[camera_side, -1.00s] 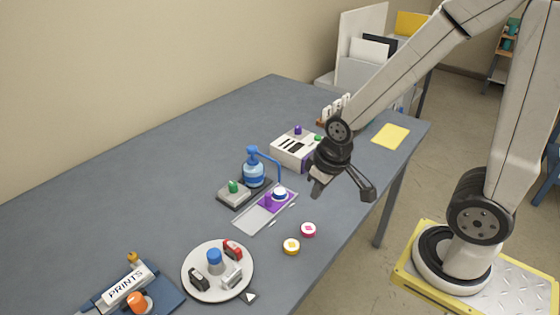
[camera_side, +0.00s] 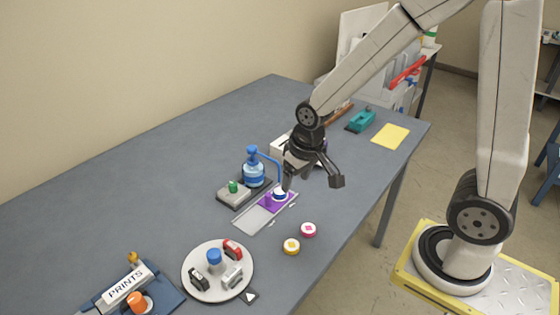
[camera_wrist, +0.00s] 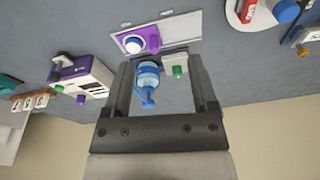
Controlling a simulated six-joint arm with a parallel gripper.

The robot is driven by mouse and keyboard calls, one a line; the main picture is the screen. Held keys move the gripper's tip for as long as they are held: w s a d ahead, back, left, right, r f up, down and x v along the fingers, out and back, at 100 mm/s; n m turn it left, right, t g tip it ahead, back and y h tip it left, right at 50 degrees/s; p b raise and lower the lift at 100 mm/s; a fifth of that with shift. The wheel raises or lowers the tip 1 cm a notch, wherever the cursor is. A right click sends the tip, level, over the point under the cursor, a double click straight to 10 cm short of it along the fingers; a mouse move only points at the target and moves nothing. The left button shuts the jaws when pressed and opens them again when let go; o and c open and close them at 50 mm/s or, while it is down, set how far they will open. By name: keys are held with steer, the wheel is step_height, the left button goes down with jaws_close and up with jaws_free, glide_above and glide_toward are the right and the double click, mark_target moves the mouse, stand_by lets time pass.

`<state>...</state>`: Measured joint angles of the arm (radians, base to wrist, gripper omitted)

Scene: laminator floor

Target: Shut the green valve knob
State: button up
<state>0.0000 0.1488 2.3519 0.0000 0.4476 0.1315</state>
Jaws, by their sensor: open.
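A green knob (camera_side: 233,187) sits on top of a small grey block (camera_side: 235,196), left of a blue bottle (camera_side: 253,175). The wrist view also shows this green knob (camera_wrist: 178,71) beside the blue bottle (camera_wrist: 148,80), between my fingers in the picture. Whether the knob is open or shut cannot be told. My gripper (camera_side: 311,181) is open and empty, above the table and to the right of the bottle and knob. Another green knob (camera_wrist: 59,88) is on the white-and-purple machine (camera_wrist: 88,78), which my gripper mostly hides in the side view.
A purple-and-grey tray (camera_side: 252,218) with a white-topped blue jar lies in front of the bottle. A blue tube arches from the bottle over it. Two small round pots (camera_side: 291,247) and a round plate (camera_side: 218,291) with small items are nearer. The back left table is clear.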

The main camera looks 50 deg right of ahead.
steer(key=w+f+m+g, duration=0.1)
steer(key=w+m, duration=0.2)
steer(key=w, duration=0.7)
steer(key=m+g, duration=0.1)
steer(key=m, duration=0.3)
glide_above(233, 183)
steer(key=s, duration=0.1)
step_height(233, 183, down, 4)
steer(key=shift+f, duration=0.1)
steer(key=shift+w+f, duration=0.25)
steer(key=shift+w, duration=0.25)
steer(key=shift+f, duration=0.1)
steer(key=shift+f, duration=3.8)
jaws_close()
